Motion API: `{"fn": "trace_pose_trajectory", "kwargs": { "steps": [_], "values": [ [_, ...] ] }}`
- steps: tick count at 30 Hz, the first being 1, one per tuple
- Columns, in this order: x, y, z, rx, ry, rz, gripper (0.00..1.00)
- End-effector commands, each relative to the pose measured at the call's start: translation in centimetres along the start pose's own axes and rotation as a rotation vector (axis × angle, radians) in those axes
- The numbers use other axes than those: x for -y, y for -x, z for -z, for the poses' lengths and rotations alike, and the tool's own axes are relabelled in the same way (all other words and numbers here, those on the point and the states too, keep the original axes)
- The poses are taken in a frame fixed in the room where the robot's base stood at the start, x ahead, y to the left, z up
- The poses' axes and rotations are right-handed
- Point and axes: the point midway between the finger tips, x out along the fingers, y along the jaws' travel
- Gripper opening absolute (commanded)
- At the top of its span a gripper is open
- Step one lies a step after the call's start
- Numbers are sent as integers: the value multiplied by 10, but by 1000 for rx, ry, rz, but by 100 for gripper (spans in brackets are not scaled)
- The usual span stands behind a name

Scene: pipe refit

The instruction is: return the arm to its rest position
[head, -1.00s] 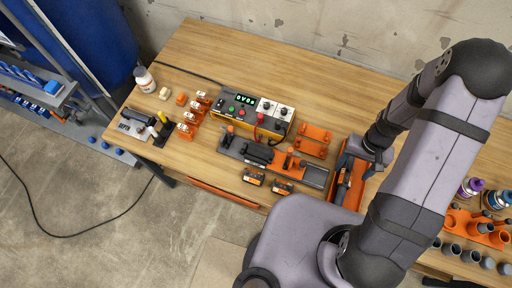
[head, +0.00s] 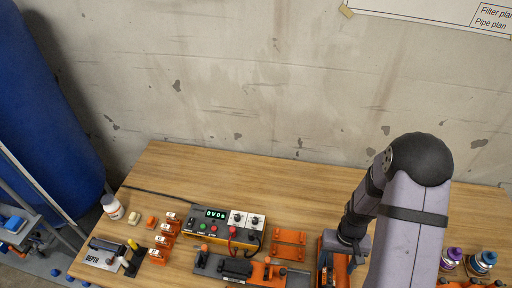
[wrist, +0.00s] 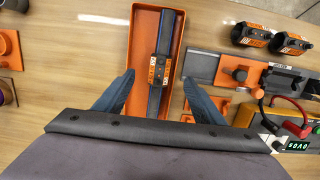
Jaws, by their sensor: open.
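My gripper (wrist: 159,77) is open in the wrist view, its two dark blue fingers apart with nothing gripped between them. The fingers stand on either side of an orange tray (wrist: 142,40). In the tray lie a dark blue bar and an orange-and-black block (wrist: 160,69). In the head view my arm bends down on the right, and my gripper (head: 346,243) is over the orange tray (head: 326,262). The fingertips are hidden there by the arm and the picture's edge. I cannot tell how high the fingers are above the tray.
A control box (head: 225,225) with a lit display stands beside a dark rail fixture (head: 237,268). Orange clips, a white bottle (head: 112,206) and a small stand are at the left. Purple and blue capped jars (head: 452,258) are at the right. The back strip of the bench is clear.

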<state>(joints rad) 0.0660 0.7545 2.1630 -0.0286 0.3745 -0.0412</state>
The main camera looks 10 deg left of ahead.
Motion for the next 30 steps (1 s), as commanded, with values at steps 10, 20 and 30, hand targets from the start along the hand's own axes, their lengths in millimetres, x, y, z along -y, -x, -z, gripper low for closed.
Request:
{"fn": "trace_pose_trajectory", "kwargs": {
  "steps": [10, 20, 30],
  "values": [
    [5, -2, -78, 236, -31, 12, 63],
    [12, 48, -136, 303, -45, 15, 63],
    [17, 93, -122, 55, -22, 4, 63]
  ]
}}
